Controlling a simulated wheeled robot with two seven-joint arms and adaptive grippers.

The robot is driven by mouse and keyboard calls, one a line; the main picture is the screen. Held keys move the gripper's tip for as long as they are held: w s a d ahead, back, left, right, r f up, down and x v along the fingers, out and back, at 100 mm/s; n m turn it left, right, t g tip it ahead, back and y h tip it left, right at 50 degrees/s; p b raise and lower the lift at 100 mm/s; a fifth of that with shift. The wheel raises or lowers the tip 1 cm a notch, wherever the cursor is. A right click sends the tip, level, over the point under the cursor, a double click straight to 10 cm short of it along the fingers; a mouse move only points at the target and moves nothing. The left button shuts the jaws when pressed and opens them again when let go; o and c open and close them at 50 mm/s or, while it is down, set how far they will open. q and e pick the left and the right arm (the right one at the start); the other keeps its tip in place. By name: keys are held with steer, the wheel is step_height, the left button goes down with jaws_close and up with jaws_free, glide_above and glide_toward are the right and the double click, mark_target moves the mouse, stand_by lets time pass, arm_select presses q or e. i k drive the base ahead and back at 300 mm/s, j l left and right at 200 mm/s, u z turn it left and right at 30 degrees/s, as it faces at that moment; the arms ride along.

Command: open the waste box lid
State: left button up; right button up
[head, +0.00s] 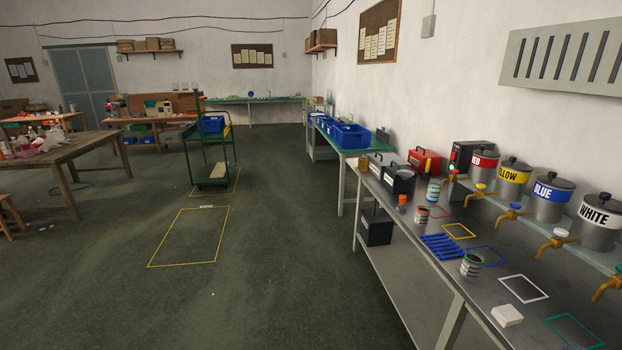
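No part of either gripper shows in the head view. No box can be read as the waste box from here. A black box (376,226) with a small pale label sits below the top of the right-hand bench, at its far end. Whether any of these has a shut lid is too small to tell.
The metal bench (405,225) runs along the right wall, with paint pots such as the white one (597,222) on a raised shelf. Blue rack (443,246) and cans lie on it. A green cart (211,172) stands mid-room. The floor left of the bench is clear.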

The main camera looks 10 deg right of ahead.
mark_target(393, 169)
steer(key=i+z, duration=0.25)
steer(key=i, duration=0.55)
steer(key=i+j+z, duration=0.25)
steer(key=i, duration=0.6)
steer(key=i+z, duration=0.45)
steer(key=i+j+z, duration=0.15)
steer(key=i+z, duration=0.3)
steer(key=i, duration=0.2)
